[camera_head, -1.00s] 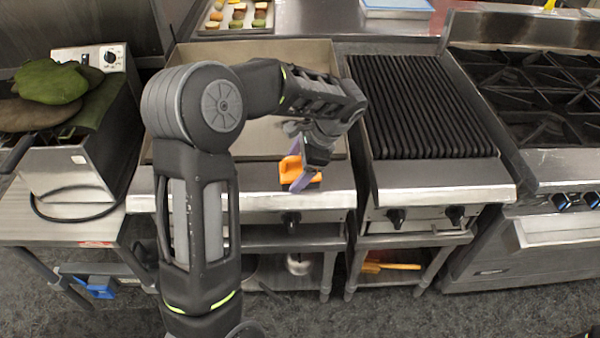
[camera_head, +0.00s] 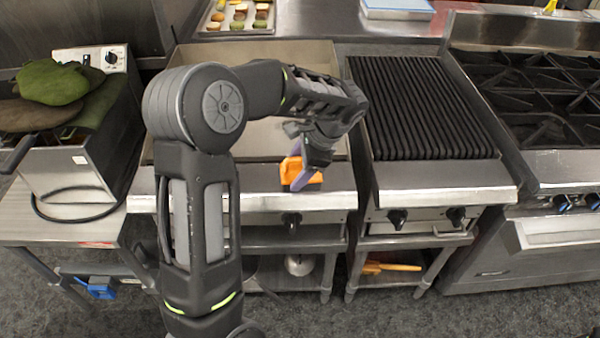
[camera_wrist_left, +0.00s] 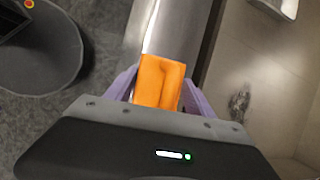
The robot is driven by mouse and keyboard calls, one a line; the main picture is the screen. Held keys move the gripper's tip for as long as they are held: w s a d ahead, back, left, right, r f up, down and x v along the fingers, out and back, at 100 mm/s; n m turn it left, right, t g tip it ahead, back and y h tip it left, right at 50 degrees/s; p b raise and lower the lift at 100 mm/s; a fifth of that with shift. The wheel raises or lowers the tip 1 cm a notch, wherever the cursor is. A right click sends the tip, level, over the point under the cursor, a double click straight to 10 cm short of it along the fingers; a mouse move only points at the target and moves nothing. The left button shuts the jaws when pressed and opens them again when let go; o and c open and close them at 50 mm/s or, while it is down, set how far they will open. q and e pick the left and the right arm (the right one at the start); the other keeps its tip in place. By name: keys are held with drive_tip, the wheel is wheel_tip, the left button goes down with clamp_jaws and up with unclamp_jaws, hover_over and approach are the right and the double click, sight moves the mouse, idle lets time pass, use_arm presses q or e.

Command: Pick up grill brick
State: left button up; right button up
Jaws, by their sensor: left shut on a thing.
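The orange grill brick (camera_head: 301,175) is at the front steel ledge of the flat griddle in the head view. My left gripper (camera_head: 300,168) reaches down over it and is shut on it. In the left wrist view, the brick (camera_wrist_left: 158,82) sits between the two purple fingers of my left gripper (camera_wrist_left: 160,90). Part of the brick is hidden behind the fingers and the gripper body. I cannot tell whether it still touches the ledge. My right gripper is in neither view.
The griddle plate (camera_head: 262,140) lies behind the brick, partly hidden by my arm. A ribbed grill (camera_head: 425,105) stands to its right, then a burner range (camera_head: 535,95). A fryer-like appliance (camera_head: 75,170) with green cloth-like items (camera_head: 52,82) is at left. Control knobs (camera_head: 292,220) stick out below the ledge.

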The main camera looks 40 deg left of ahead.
use_arm(q)
drive_tip(key=shift+r, duration=0.6)
wheel_tip(320, 180, up, 6)
drive_tip(key=shift+r+b, duration=0.15)
drive_tip(key=shift+b, duration=0.2)
drive_tip(key=shift+r+p, duration=0.75)
drive_tip(key=shift+r, duration=0.15)
drive_tip(key=shift+r+p, duration=0.35)
drive_tip(key=shift+r, duration=0.1)
